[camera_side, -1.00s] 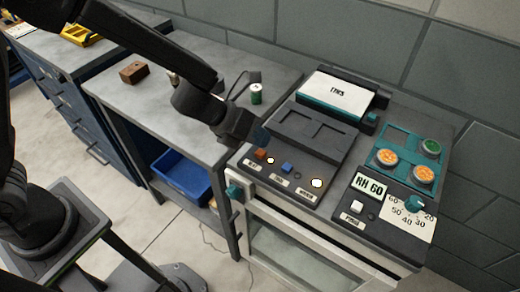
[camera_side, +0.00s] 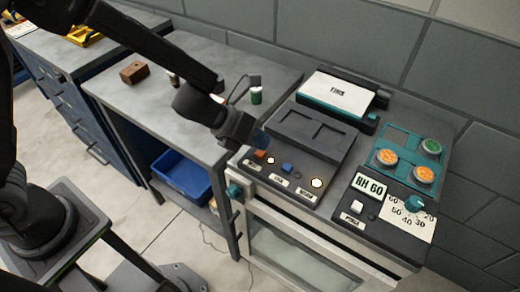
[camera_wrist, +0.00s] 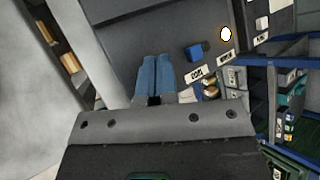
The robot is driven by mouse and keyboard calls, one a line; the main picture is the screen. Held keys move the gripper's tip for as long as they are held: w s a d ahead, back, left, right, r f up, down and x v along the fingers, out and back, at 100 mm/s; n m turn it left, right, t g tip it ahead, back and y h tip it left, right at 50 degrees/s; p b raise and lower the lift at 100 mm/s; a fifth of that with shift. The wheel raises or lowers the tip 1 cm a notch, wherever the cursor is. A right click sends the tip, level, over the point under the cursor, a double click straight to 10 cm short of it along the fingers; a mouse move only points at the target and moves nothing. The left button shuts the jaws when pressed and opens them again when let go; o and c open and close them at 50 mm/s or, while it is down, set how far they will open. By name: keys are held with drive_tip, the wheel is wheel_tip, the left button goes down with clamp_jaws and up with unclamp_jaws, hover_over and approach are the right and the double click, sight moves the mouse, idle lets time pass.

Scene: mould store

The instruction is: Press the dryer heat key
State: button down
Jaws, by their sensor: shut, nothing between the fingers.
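The dryer's control strip carries a small orange-red key (camera_side: 260,154) at its left end, its label too small to read surely. A small lit lamp (camera_side: 270,160) is just right of it. A blue key (camera_side: 287,168) sits further right; in the wrist view this blue key (camera_wrist: 197,52) has a label that looks like "COOL". My gripper (camera_side: 263,140) is shut and empty, its blue fingertips close above and behind the orange-red key; contact cannot be told. In the wrist view the shut fingers (camera_wrist: 153,75) point at the dark panel, and the orange-red key does not show.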

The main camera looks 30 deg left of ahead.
drive_tip(key=shift+f, duration=0.5)
idle(0.7)
drive_tip(key=shift+r, duration=0.95)
drive_tip(key=shift+r, duration=3.05)
